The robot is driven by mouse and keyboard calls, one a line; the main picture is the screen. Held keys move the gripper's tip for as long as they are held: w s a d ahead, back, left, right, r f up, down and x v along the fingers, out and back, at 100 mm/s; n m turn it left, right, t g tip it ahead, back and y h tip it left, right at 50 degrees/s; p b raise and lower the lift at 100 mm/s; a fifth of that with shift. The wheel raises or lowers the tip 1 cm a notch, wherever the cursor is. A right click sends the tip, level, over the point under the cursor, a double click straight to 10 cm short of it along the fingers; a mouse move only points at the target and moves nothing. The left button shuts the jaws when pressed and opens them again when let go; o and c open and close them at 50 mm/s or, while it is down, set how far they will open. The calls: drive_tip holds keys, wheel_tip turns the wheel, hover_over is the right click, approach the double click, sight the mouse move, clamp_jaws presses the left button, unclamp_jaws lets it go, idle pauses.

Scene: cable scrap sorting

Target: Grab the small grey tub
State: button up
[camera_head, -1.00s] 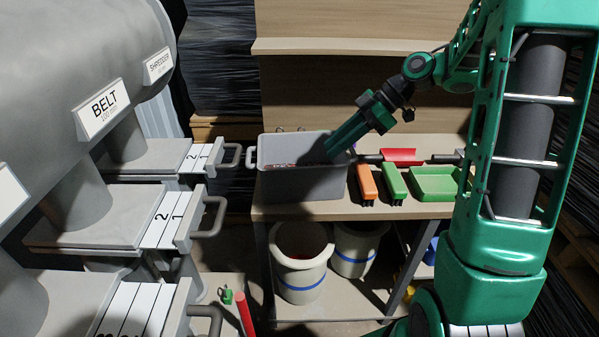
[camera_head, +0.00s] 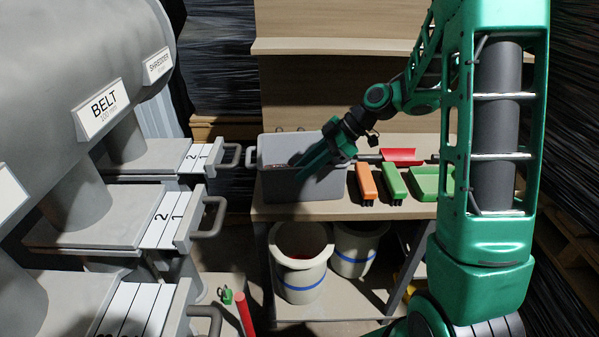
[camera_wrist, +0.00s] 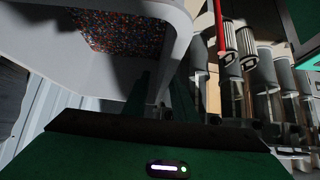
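The small grey tub (camera_head: 276,188) stands on the wooden bench, with a handle at its left end. It also fills the upper left of the wrist view (camera_wrist: 65,70), where multicoloured granules show inside it. My gripper (camera_head: 300,175) reaches down from the upper right and overlaps the tub's front wall in the head view. In the wrist view, its fingers (camera_wrist: 162,95) appear apart, with part of the tub's pale rim between them. I cannot tell whether they touch the tub. The tub's right front part is partly hidden by the gripper.
An orange brush (camera_head: 367,182), a green brush (camera_head: 394,182), a red dustpan (camera_head: 400,155) and a green dustpan (camera_head: 425,180) lie right of the tub. White buckets (camera_head: 301,280) stand below. Grey trays with handles (camera_head: 215,215) jut in from the left.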

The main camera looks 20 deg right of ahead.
drive_tip(key=shift+a, duration=0.1)
drive_tip(key=shift+c, duration=0.3)
clamp_jaws()
drive_tip(key=shift+w, duration=0.1)
idle(1.0)
